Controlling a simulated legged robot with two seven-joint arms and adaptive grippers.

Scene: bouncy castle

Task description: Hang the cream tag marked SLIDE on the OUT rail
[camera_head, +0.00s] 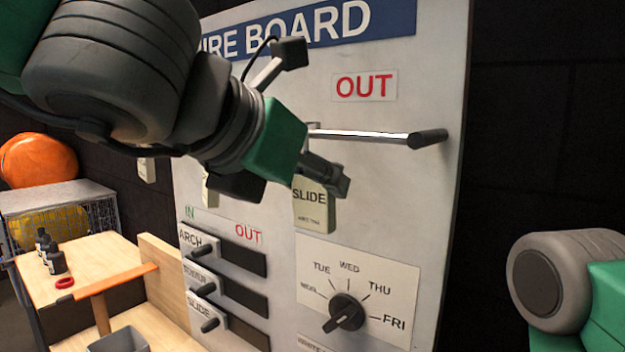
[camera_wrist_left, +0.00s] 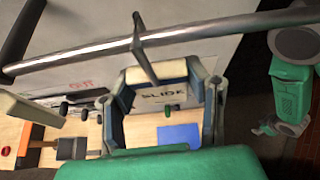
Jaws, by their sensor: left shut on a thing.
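The cream SLIDE tag (camera_head: 314,205) is held in my left gripper (camera_head: 334,181), which is shut on it. The OUT rail (camera_head: 370,135) is a metal bar with a black end cap, under the red OUT label (camera_head: 364,86). In the head view the tag is below the rail. In the left wrist view the rail (camera_wrist_left: 215,28) crosses behind or through a thin grey upright piece; I cannot tell whether they touch. My right gripper is at most a small unclear shape in the wrist view.
Another cream tag (camera_head: 147,168) hangs left, and part of one shows behind my left gripper (camera_head: 210,190). Below are slider switches (camera_head: 205,250) and a day dial (camera_head: 345,313). A wooden table (camera_head: 100,262) with dark bottles stands left. My right arm (camera_head: 565,280) is at the right.

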